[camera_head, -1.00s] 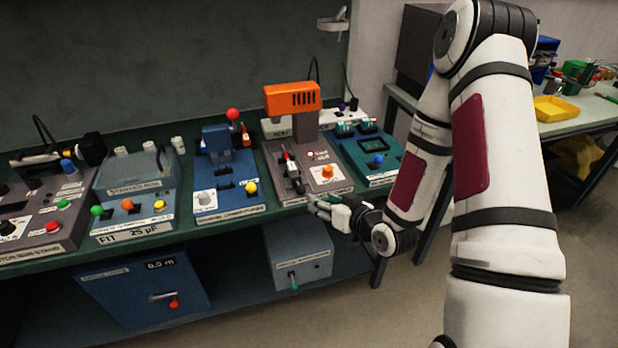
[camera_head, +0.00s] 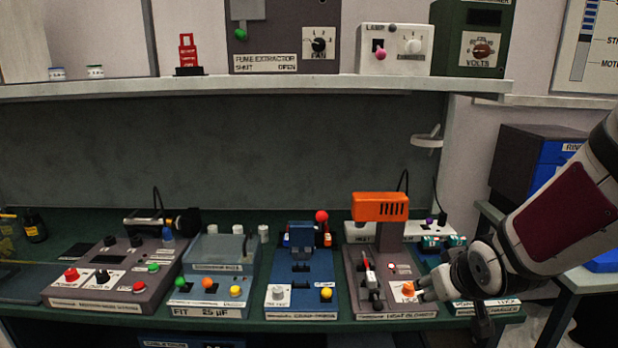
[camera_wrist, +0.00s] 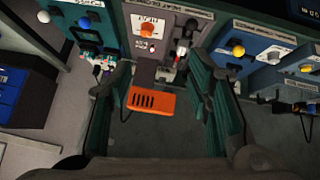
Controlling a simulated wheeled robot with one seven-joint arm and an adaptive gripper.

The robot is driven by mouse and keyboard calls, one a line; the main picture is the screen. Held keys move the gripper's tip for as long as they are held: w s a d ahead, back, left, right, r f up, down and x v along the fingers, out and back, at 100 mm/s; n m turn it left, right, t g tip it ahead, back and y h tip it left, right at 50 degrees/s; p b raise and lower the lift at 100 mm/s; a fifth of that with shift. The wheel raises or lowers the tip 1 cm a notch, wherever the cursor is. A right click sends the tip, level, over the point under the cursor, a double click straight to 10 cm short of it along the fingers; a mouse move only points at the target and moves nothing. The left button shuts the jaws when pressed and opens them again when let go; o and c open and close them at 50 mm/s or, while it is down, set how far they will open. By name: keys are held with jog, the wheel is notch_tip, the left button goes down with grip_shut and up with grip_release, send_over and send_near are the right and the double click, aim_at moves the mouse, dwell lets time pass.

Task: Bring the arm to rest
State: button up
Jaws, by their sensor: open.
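My gripper (camera_head: 428,288) is at the bench's front right, beside the orange knob of a grey device (camera_head: 352,268) with an orange head (camera_head: 380,206). My dark wrist and white arm come in from the right and hide part of the device behind. In the wrist view my gripper (camera_wrist: 160,78) has its dark green fingers wide apart, with nothing between them. The orange head (camera_wrist: 153,102) and grey device (camera_wrist: 140,44) show beyond the gap. Whether the fingertips touch the device cannot be told.
A blue device (camera_head: 300,270), a device with a pale blue box (camera_head: 215,290) and a grey control panel (camera_head: 115,270) stand along the bench to the left. A shelf (camera_head: 250,87) with boxes runs above. A side table (camera_head: 575,280) is at the right.

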jog(key=s+a+r+g, duration=0.1)
jog(key=s+r, duration=0.2)
jog(key=s, duration=0.4)
jog(key=s+a+r+m+g, duration=0.1)
jog(key=s+r, duration=0.3)
jog(key=s, duration=0.4)
jog(key=s+a+r+g, duration=0.1)
jog(key=s+a+r, duration=0.2)
jog(key=s, duration=0.5)
jog(key=shift+a+r+m+g+y, duration=0.3)
jog(key=shift+r+m+y, duration=0.1)
jog(key=shift+r, duration=0.1)
jog(key=shift+w, duration=0.1)
